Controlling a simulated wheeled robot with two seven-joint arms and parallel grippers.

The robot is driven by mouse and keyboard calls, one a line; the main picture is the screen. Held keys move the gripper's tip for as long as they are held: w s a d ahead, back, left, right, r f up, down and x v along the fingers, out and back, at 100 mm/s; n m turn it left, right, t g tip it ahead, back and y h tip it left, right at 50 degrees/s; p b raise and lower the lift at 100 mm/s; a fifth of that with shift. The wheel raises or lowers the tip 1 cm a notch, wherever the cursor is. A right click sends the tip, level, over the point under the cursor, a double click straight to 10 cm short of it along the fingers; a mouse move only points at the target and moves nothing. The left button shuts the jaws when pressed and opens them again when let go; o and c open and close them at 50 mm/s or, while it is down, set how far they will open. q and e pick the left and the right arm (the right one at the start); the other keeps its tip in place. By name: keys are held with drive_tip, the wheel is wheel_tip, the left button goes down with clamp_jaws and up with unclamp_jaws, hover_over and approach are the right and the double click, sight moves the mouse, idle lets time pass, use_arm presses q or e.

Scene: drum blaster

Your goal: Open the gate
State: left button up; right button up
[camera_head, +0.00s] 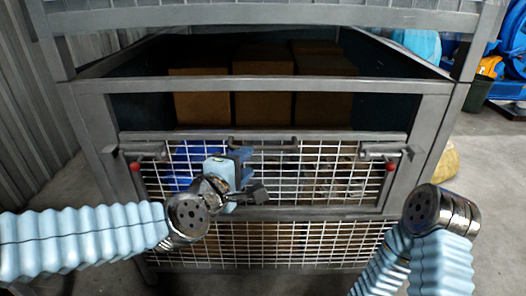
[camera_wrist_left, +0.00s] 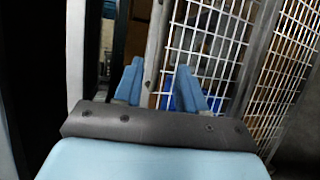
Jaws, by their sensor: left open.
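The gate (camera_head: 300,209) is a wire-mesh panel in a grey metal frame on the front of a large cage, and it stands upright in its opening. Its top rail has a dark handle (camera_head: 263,138) at the middle. Latches with red knobs sit at the left (camera_head: 135,167) and right (camera_head: 390,167). My left gripper (camera_head: 240,154) is in front of the gate, just below the top rail and left of the handle. In the left wrist view its blue fingers (camera_wrist_left: 158,82) are apart, with a grey rail (camera_wrist_left: 154,50) showing between them. I cannot tell whether they touch it. My right gripper is out of view.
Brown boxes (camera_head: 262,107) stand inside the cage behind the gate. A blue object (camera_head: 182,160) shows through the mesh. My right arm (camera_head: 440,215) is at the lower right. Blue items (camera_head: 497,82) lie at the far right. A corrugated wall (camera_head: 35,110) borders the left.

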sight(262, 149)
use_arm(q)
drive_tip(key=x, duration=1)
drive_tip(key=shift+w+d+f+b, duration=0.1)
drive_tip(key=shift+w+d+b, duration=0.05)
drive_tip(key=shift+w+b, duration=0.2)
drive_tip(key=shift+c, duration=0.4)
clamp_jaws()
